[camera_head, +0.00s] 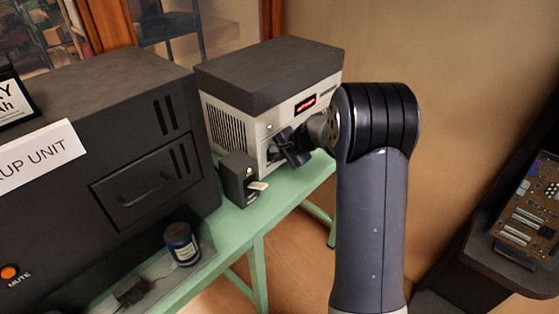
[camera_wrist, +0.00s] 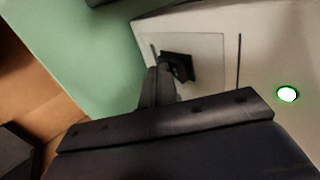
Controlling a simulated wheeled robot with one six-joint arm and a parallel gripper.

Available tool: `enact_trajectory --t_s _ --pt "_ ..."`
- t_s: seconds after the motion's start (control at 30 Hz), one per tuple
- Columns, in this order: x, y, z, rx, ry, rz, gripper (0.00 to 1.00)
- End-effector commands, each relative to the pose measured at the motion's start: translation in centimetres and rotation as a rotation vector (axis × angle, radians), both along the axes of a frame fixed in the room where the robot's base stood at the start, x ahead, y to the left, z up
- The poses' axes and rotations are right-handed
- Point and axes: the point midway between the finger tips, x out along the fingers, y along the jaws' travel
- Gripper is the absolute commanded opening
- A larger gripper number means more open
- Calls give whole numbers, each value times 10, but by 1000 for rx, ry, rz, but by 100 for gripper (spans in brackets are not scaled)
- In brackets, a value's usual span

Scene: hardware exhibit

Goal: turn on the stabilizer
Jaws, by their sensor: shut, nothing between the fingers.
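The stabilizer is a box with a dark grey top and a pale front (camera_head: 327,88), on the green table. Its front has a lit red display (camera_head: 305,103) and a small light spot (camera_head: 270,126). My gripper (camera_head: 284,150) is shut and empty at the lower front of this box. In the wrist view my shut fingers (camera_wrist: 160,75) reach a small black switch (camera_wrist: 180,66) inside a rectangular outline on the pale panel. I cannot tell whether they touch it. A bright white light with a green rim (camera_wrist: 288,94) shows to the right.
A small black box (camera_head: 237,178) with a pale tab stands close to the left of my gripper. A large dark backup unit (camera_head: 130,125) fills the left. A blue cylinder (camera_head: 181,243) stands in front of it. The green table (camera_head: 247,220) ends near my arm.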

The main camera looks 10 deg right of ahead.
Motion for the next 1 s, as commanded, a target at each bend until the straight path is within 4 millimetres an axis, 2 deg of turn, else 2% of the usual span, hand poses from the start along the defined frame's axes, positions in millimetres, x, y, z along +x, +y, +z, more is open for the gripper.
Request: enact_trajectory --t_s 0.53,1.0 --pt "1 0 19 0 -2 0 0" --pt "-1 -1 21 -1 -2 0 0"
